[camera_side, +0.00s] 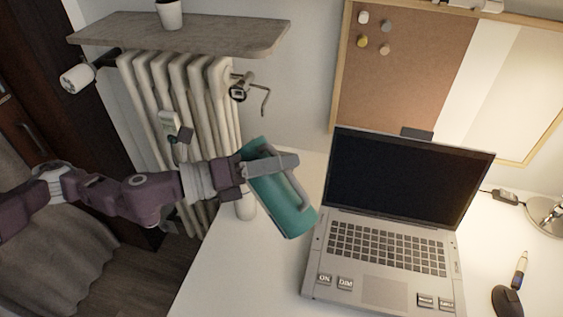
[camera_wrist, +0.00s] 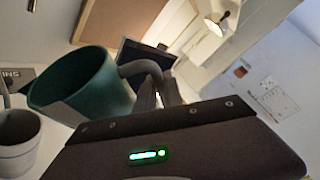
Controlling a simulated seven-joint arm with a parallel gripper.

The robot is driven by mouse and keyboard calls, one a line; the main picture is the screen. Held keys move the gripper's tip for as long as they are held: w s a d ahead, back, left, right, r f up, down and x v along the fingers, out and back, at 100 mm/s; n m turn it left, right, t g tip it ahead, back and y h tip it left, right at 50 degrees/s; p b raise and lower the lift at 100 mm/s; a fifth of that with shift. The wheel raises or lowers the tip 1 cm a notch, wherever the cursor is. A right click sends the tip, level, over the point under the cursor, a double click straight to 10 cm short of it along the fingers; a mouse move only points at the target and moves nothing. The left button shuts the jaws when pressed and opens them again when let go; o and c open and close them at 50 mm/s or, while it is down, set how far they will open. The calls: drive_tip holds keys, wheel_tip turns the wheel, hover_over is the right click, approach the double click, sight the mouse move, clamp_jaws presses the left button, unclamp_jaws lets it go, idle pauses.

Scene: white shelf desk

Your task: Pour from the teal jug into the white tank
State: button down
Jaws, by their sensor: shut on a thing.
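The teal jug (camera_side: 283,205) is held tilted above the left part of the white desk, left of the laptop. My gripper (camera_side: 272,163) is shut on the jug, near its upper end in the side view. In the wrist view my gripper's fingers (camera_wrist: 158,95) are at the grey handle (camera_wrist: 143,68), and the teal jug (camera_wrist: 85,85) shows its rounded body at left. A small white vessel (camera_side: 245,207), probably the white tank, stands partly hidden behind the jug and my gripper. A white cup-like vessel (camera_wrist: 15,150) shows at the wrist view's left edge. No flowing liquid is visible.
An open laptop (camera_side: 388,245) takes up the middle of the desk, close right of the jug. A radiator (camera_side: 190,90) and a shelf (camera_side: 215,35) with a white pot (camera_side: 170,14) are behind my arm. The desk front left of the laptop is clear.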

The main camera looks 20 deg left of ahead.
sight(269, 148)
drive_tip(key=shift+w+a+r+n+t+h, duration=0.15)
drive_tip(key=shift+w+a+r+n+h, duration=0.2)
drive_tip(key=shift+a+r+n, duration=0.35)
drive_tip(key=shift+w+a+r+n+t+h, duration=0.15)
drive_tip(key=shift+w+a+r+n+h, duration=0.25)
drive_tip(key=shift+n, duration=0.4)
idle(6.5)
